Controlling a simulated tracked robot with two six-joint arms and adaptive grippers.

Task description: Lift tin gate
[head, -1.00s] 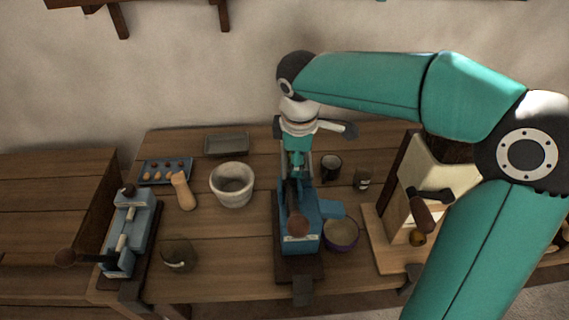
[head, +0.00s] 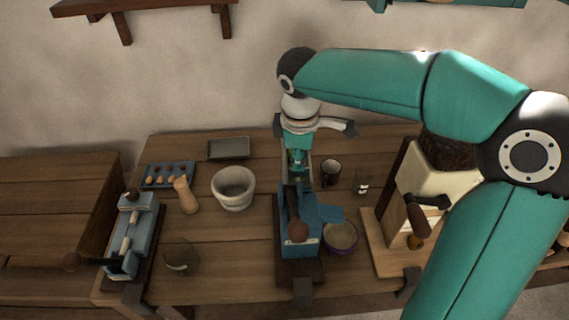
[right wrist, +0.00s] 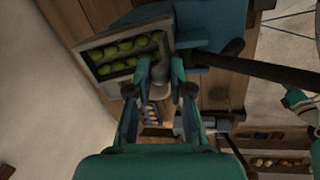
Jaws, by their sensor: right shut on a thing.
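My right gripper (head: 298,165) reaches down from above into the back of this machine. In the right wrist view, my right gripper (right wrist: 162,82) is shut on a small grey metal piece, apparently the tin gate (right wrist: 160,70). Beside it is a pale-framed tray of green round fruit (right wrist: 125,55). In the head view my gripper and the machine hide most of the gate. My left gripper is not seen.
A white mortar-like bowl (head: 233,189) stands left of the machine. A purple-sided bowl (head: 340,238) is close on its right, with a dark cup (head: 331,172) behind. A cream machine (head: 425,190) stands further right, and a smaller blue device (head: 132,238) at the left.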

